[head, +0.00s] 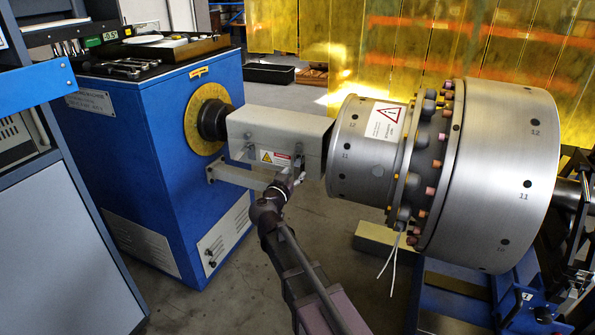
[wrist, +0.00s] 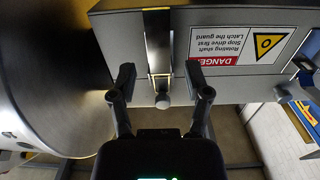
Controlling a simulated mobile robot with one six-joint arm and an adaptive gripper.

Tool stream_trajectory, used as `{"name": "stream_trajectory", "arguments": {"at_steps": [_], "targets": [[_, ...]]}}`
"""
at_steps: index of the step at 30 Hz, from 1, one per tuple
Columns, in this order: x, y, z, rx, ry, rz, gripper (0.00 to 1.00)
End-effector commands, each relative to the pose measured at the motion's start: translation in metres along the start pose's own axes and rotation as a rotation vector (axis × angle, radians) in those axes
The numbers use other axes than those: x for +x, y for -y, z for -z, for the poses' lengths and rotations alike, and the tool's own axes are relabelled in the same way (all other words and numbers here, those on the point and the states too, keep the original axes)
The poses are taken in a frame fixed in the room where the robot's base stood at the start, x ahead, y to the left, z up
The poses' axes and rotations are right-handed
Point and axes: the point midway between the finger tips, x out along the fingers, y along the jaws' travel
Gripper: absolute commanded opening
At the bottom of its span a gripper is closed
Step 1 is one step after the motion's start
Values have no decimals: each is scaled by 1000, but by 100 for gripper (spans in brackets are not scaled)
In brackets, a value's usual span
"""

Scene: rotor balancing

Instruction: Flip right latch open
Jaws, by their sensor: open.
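The grey guard box (head: 277,128) covers the shaft between the blue drive cabinet and the rotor. The right latch (wrist: 158,45) is a metal strap on the guard's face with a round knob (wrist: 162,101) at its end. In the head view my gripper (head: 291,176) is at the guard's lower right corner and largely hides this latch. In the wrist view my gripper (wrist: 160,82) is open, with one finger on each side of the strap and knob. Gaps show between both fingers and the latch. The left latch (head: 241,152) is at the guard's other end.
The large steel rotor (head: 492,170) stands close to the right of the guard and fills the left edge of the wrist view. A danger label (wrist: 236,47) is beside the latch. The blue cabinet (head: 165,140) is at left. Open floor (head: 215,295) lies below.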

Motion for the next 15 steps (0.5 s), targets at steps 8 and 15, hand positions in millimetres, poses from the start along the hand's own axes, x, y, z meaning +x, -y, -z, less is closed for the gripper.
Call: {"name": "stream_trajectory", "arguments": {"at_steps": [8,15], "targets": [[24,0,0,0,0,-1,63],[27,-1,0,0,0,-1,63]]}}
